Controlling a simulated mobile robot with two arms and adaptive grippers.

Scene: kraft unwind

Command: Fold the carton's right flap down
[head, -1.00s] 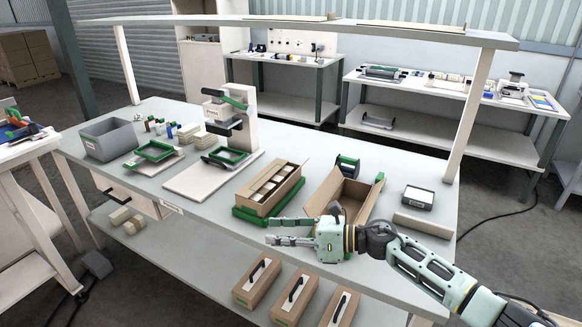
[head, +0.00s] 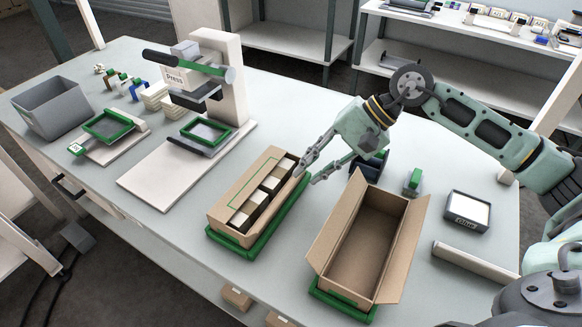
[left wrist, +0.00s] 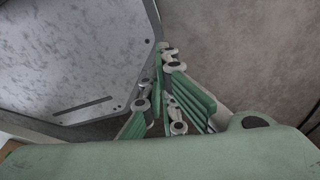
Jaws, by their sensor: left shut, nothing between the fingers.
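A long brown carton (head: 222,208) holding several white blocks (head: 258,203) sits on a green tray (head: 236,246) in the head view. A brown panel with a green outline runs along its left side; its right side is a narrow edge, and whether that is a raised flap is hard to tell. My right gripper (head: 306,177) is open and empty at the carton's far right corner; contact cannot be told. An empty carton (head: 362,243) with outspread side flaps stands to the right. My left gripper (left wrist: 170,58) is shut and empty in the left wrist view.
A press (head: 215,85) stands behind on a white base. A grey bin (head: 52,108) and a green-framed plate (head: 108,126) are at the left. A small device with a white screen (head: 467,210) and a pale bar (head: 475,262) lie at the right.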

